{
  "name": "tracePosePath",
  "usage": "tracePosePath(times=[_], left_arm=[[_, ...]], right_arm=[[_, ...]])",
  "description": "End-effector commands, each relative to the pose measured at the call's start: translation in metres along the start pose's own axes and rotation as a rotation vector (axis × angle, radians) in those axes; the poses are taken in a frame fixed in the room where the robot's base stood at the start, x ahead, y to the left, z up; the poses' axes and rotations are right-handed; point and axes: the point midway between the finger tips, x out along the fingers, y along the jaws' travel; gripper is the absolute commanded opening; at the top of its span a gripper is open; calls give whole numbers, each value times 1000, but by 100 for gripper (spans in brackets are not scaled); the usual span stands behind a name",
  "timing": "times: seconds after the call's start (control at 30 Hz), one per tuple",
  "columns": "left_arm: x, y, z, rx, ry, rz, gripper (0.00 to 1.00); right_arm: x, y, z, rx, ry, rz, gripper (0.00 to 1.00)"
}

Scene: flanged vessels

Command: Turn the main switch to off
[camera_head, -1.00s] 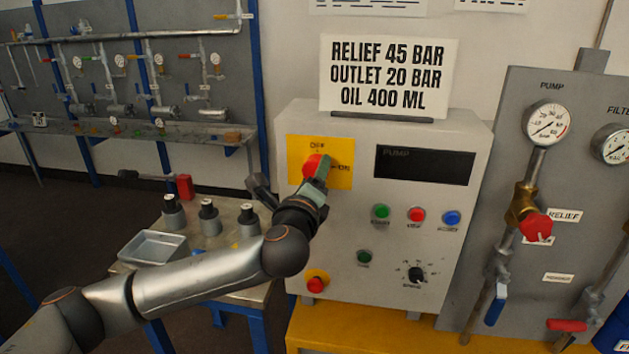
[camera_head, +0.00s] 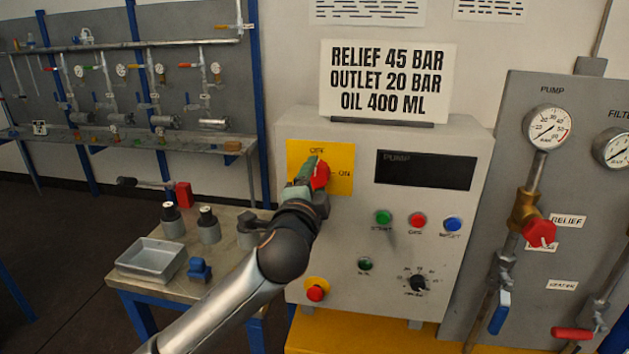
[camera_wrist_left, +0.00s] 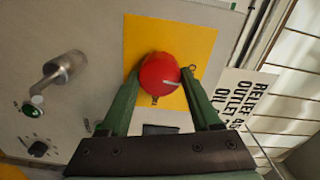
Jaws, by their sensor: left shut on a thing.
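The main switch is a red knob (camera_head: 321,176) on a yellow plate (camera_head: 342,181) at the upper left of the grey pump panel. The plate reads OFF at the top and ON at the right. My left gripper (camera_head: 312,174) is shut on the red knob, partly hiding it in the head view. In the left wrist view the knob (camera_wrist_left: 158,72) sits between the two green fingers of the gripper (camera_wrist_left: 160,82). A white mark on the knob there points toward the side with the paper sign. My right gripper is not in view.
Green (camera_head: 383,217), red (camera_head: 417,220) and blue (camera_head: 452,224) buttons sit to the right below the plate. A red mushroom button (camera_head: 316,292) is low on the panel. A side table with a grey tray (camera_head: 152,258) stands at the left.

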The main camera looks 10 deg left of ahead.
Motion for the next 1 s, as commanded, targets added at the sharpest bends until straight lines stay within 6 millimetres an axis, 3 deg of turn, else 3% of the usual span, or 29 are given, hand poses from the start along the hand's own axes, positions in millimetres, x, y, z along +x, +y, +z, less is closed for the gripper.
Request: tracePosePath(times=[0.3, 0.8, 0.83, 1.0], left_arm=[[0, 1, 0, -108, 1, 3, 8], [0, 1, -1, -126, 2, 3, 8], [0, 1, -1, -126, 2, 3, 65], [0, 1, -1, -125, 2, 2, 84]], right_arm=[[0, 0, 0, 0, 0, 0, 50], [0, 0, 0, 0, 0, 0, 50], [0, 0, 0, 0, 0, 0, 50], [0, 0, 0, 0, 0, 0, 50]])
